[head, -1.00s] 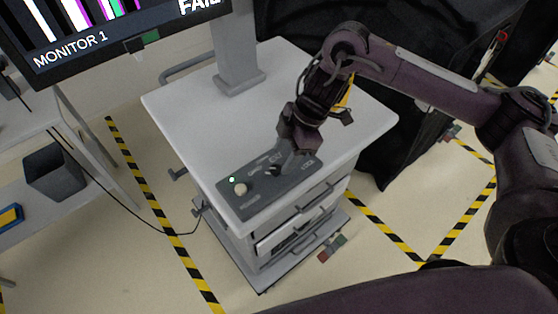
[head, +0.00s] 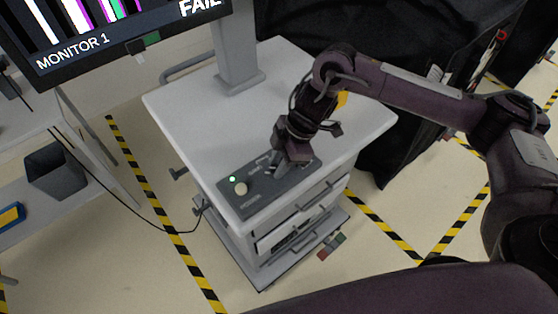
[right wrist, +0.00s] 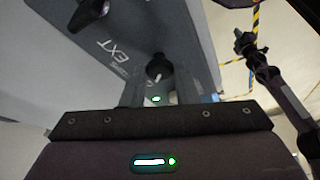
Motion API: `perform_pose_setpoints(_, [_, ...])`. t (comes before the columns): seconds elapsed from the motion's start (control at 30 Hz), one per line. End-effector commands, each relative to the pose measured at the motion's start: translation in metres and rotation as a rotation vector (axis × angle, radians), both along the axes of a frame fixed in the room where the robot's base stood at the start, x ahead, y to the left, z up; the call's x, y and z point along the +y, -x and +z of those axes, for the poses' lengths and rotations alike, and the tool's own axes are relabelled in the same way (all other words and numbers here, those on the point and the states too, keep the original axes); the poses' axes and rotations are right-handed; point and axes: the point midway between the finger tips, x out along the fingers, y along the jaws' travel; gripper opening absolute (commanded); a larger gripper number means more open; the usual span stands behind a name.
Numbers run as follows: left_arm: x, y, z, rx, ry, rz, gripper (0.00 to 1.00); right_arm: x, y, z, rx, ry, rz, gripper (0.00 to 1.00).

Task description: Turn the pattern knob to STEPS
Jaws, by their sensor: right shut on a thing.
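A dark grey control panel (head: 258,205) lies on the front edge of the light grey cart top. My right gripper (head: 277,168) reaches down onto its far right part. In the right wrist view, my right gripper (right wrist: 152,92) is shut on a dark round knob (right wrist: 156,66) with a pale pointer mark. A second dark knob (right wrist: 88,14) stands apart from the fingers at the top left, near the lettering "EXT". The knob's other labels are too small or turned to read surely. My left gripper is not in view.
A cream button (head: 241,188) and a lit green lamp (head: 232,179) are on the panel's left end. The monitor (head: 120,35) on its post (head: 237,60) shows coloured bars and "FAIL". The cart top (head: 185,110) is otherwise clear. A black covered cart (head: 420,110) stands behind right.

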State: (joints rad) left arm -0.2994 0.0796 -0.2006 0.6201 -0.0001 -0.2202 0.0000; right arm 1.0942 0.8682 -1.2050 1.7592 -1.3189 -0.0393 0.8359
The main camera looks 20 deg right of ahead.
Motion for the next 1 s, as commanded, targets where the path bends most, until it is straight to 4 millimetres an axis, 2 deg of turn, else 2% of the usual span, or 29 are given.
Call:
perform_pose_setpoints(0.37, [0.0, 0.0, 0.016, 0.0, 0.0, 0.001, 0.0, 0.0, 0.002, 0.004, 0.001, -0.001, -0.113, 0.04])
perform_pose_setpoints(1.0, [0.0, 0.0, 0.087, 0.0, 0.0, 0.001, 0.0, 0.003, 0.006, 0.006, 0.002, -0.001, -0.617, 0.04])
